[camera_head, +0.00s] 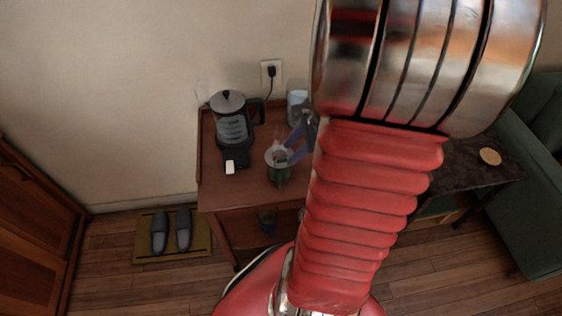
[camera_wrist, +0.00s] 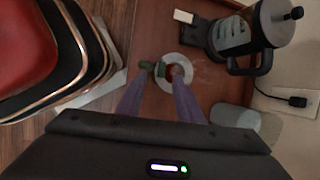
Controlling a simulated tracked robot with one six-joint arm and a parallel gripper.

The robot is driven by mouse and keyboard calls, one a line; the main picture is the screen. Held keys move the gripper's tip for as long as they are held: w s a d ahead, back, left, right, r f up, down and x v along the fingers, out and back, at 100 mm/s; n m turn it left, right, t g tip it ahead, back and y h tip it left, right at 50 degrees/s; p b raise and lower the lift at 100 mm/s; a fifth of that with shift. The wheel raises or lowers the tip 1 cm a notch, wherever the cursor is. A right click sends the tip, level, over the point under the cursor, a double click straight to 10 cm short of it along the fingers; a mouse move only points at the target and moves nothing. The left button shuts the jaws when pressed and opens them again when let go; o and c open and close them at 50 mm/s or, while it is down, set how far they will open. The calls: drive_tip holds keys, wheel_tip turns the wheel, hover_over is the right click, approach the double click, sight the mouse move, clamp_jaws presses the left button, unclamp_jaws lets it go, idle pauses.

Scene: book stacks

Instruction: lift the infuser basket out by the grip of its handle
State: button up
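A mug (camera_head: 279,172) with a pale rim and a green handle stands on the wooden side table. In the wrist view its pale ring (camera_wrist: 184,60) surrounds a reddish-brown inside, and a green piece (camera_wrist: 145,67) sticks out on the left. The infuser basket and the grip of its handle are too small and too covered to tell apart from the mug. My gripper (camera_wrist: 155,86) is over the mug with its two purple fingers spread apart, tips close to the rim. I see nothing held between them; whether they touch the mug I cannot tell.
A glass kettle (camera_head: 231,125) with a black handle stands left of the mug on the side table (camera_head: 207,175), a small white block (camera_head: 230,167) in front of it. A pale canister (camera_head: 297,101) stands behind. Slippers lie on a floor mat (camera_head: 150,248).

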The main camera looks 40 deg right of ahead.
sight(284, 159)
drive_tip(key=shift+x, duration=2.6)
drive_tip(key=shift+c, duration=0.5)
clamp_jaws()
